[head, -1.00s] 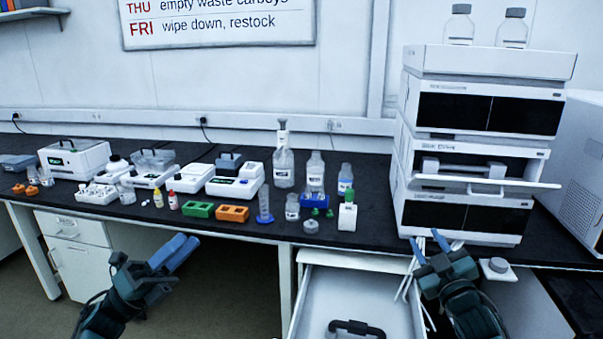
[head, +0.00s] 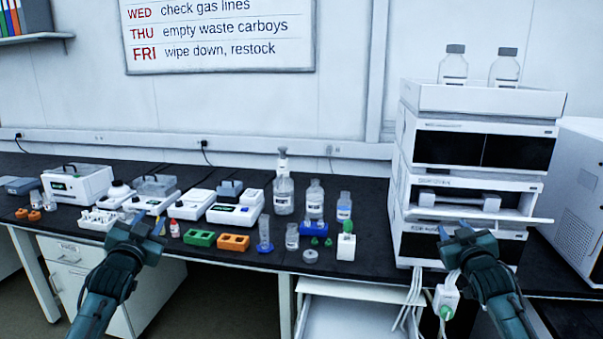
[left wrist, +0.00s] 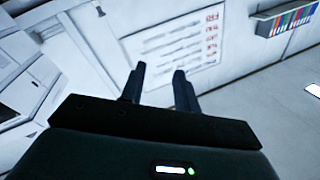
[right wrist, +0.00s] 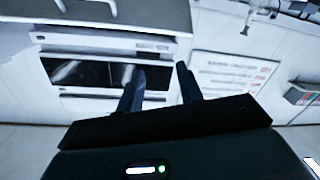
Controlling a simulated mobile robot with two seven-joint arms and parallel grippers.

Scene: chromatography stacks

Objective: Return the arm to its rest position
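My left gripper (head: 150,226) is raised in front of the bench's left part in the head view, over a stretch with small bottles. In the left wrist view its two dark fingers (left wrist: 157,84) stand apart with nothing between them. My right gripper (head: 464,229) is raised in front of the lower modules of the white chromatography stack (head: 478,98). In the right wrist view its fingers (right wrist: 162,80) are also apart and empty, with the stack (right wrist: 110,42) behind. Whether either gripper touches anything is not clear from the head view.
The black bench (head: 375,230) holds bottles, an orange rack (head: 233,243), a green rack (head: 199,238) and white instruments (head: 235,213). A tray (head: 500,217) juts from the stack. An open drawer (head: 345,320) sticks out below the bench. White tubes (head: 408,296) hang near my right arm.

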